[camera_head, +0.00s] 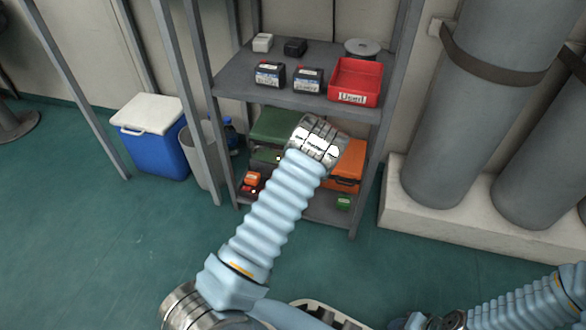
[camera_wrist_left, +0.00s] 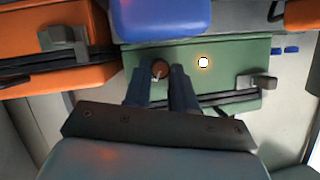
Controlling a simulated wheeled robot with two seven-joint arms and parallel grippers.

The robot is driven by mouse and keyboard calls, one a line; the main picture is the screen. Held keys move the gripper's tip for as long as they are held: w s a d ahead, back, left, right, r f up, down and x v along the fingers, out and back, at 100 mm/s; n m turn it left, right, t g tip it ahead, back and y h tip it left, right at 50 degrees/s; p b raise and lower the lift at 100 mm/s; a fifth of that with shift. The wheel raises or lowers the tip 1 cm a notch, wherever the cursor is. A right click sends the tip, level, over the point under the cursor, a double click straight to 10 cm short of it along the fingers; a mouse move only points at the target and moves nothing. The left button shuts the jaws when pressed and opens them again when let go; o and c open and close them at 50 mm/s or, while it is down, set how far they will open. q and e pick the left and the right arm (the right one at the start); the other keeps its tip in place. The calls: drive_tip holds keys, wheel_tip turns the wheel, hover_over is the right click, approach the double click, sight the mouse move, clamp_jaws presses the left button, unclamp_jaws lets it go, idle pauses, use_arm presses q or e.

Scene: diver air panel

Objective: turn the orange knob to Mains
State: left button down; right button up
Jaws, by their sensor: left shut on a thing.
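In the left wrist view a small brown-orange knob (camera_wrist_left: 160,68) sits on the face of a green case (camera_wrist_left: 235,70). The dark fingers of my left gripper (camera_wrist_left: 160,90) are closed on it from both sides. A small pale mark shows near the knob's lower left edge. A lit white lamp with an orange ring (camera_wrist_left: 203,62) is to the right of the knob. No label such as Mains can be read. In the head view my left arm reaches to the shelf and its wrist hides the gripper and the knob. My right gripper is out of view.
In the left wrist view an orange case (camera_wrist_left: 85,85) and a blue object (camera_wrist_left: 165,18) are close by. The grey shelf (camera_head: 240,86) holds a red bin (camera_head: 355,80) and small boxes above. A blue cooler (camera_head: 158,145) stands left, tall cylinders (camera_head: 460,110) right.

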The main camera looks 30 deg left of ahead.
use_arm(q)
drive_tip(key=n+h, duration=0.2)
drive_tip(key=n+t+h, duration=0.1)
drive_tip(key=n+h, duration=0.1)
drive_tip(key=n, duration=0.1)
drive_tip(key=a+n+h, duration=0.1)
drive_tip(key=n, duration=0.2)
drive_tip(key=shift+s+a+f+t+h, duration=0.1)
drive_tip(key=shift+s+t+h, duration=0.1)
drive_tip(key=shift+t+h, duration=0.2)
drive_tip(key=shift+f+n+t+h, duration=0.1)
drive_tip(key=shift+n+t+h, duration=0.2)
drive_tip(key=shift+n, duration=0.5)
drive_tip(key=c, duration=0.9)
unclamp_jaws()
